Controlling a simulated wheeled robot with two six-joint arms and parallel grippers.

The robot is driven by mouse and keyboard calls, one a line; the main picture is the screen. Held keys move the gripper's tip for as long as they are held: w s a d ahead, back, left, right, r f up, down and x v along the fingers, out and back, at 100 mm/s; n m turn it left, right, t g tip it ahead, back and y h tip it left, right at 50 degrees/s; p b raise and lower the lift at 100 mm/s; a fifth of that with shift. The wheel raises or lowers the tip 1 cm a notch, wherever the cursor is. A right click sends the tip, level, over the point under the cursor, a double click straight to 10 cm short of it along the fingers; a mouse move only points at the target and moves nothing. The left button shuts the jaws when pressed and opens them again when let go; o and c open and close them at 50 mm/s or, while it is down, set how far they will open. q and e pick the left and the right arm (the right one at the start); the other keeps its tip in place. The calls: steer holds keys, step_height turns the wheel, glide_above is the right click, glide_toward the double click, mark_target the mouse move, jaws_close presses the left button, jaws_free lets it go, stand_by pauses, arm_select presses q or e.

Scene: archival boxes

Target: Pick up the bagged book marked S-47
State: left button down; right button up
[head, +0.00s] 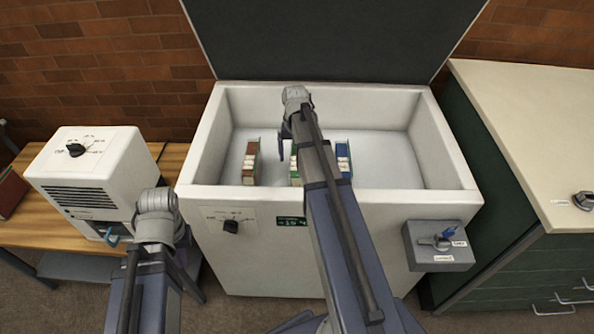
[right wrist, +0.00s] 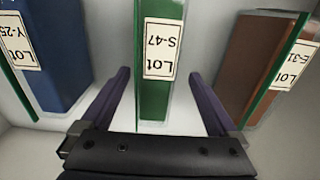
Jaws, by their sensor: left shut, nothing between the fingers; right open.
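The bagged book marked S-47 (right wrist: 158,95) is green with a white label in a clear sleeve. It stands between the fingers of my right gripper (right wrist: 160,73) in the right wrist view. The gripper is open, with a gap on each side of the book. In the head view my right gripper (head: 286,148) reaches down into the white chest, and my arm hides most of the green book (head: 295,172). My left gripper (head: 192,286) is low in front of the chest, mostly hidden by its own wrist, shut and empty.
A blue book marked Y-25 (right wrist: 55,55) and a brown book marked E-31 (right wrist: 258,60) flank the green one. The chest (head: 205,165) has raised walls and an open dark lid (head: 330,40). A white machine (head: 85,170) stands left, a cabinet (head: 530,120) right.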

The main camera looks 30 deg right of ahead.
steer(key=f+b, duration=0.4)
steer(key=f, duration=0.1)
steer(key=shift+s+d, duration=0.1)
steer(key=shift+s, duration=0.3)
steer(key=shift+r, duration=0.1)
jaws_close()
stand_by(0.5)
